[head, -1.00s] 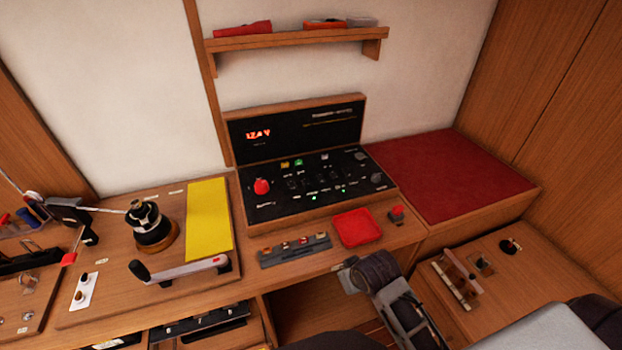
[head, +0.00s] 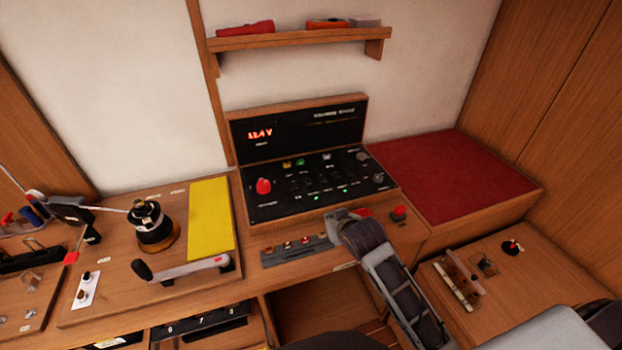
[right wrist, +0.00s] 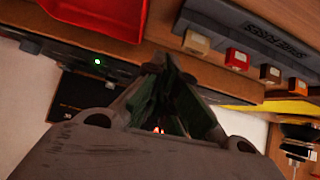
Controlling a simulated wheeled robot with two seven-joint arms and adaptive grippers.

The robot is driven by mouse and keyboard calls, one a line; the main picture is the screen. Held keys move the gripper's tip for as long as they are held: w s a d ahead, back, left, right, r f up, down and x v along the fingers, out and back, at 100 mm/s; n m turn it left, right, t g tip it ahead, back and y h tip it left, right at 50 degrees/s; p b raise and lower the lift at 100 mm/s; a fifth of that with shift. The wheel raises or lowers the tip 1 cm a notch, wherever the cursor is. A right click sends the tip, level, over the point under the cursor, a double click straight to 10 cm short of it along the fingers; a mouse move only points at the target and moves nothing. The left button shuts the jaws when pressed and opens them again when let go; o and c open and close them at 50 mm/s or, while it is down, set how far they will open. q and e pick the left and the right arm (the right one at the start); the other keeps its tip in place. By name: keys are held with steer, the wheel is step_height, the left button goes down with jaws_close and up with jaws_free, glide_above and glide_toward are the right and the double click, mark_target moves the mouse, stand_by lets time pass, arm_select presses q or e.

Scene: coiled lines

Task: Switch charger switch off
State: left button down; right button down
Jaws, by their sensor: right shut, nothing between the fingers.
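The black control panel (head: 260,207) has a lit red voltage display (head: 260,134), a red knob (head: 263,186), small switches and several green lights. Its labels are too small to read, so I cannot tell which switch is the charger's. In the right wrist view a panel edge with one lit green light (right wrist: 97,62) shows to the left of the fingers. My right gripper (head: 335,217) is shut and empty, in front of the panel's lower edge and apart from its switches. In the right wrist view the fingertips (right wrist: 164,62) meet. My left gripper is not in view.
A red tray (right wrist: 95,12) is mostly hidden by my right arm in the head view. A grey strip with small coloured blocks (head: 294,250) lies left of my gripper. A winch (head: 150,222) with a crank handle and a yellow sheet (head: 209,217) are further left.

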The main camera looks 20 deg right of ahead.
steer(key=w+r+t, duration=0.4)
steer(key=w+r, duration=0.4)
steer(key=w, duration=0.2)
steer(key=shift+w+r, duration=0.3)
steer(key=shift+r, duration=0.1)
steer(key=shift+w, duration=0.1)
steer(key=p, duration=0.1)
glide_above(311, 189)
steer(key=w, duration=0.1)
steer(key=shift+w+f, duration=0.1)
steer(key=shift+f, duration=1.7)
steer(key=shift+s+f+p, duration=0.15)
steer(key=shift+f+p, duration=0.05)
steer(key=shift+f, duration=0.8)
steer(key=shift+s+f+p, duration=0.15)
steer(key=shift+f, duration=0.85)
steer(key=shift+f, duration=0.1)
steer(key=shift+s+f+t+b, duration=0.2)
steer(key=shift+f+t+b, duration=0.25)
steer(key=shift+b, duration=0.65)
steer(key=shift+r, duration=0.15)
steer(key=shift+d+r, duration=0.1)
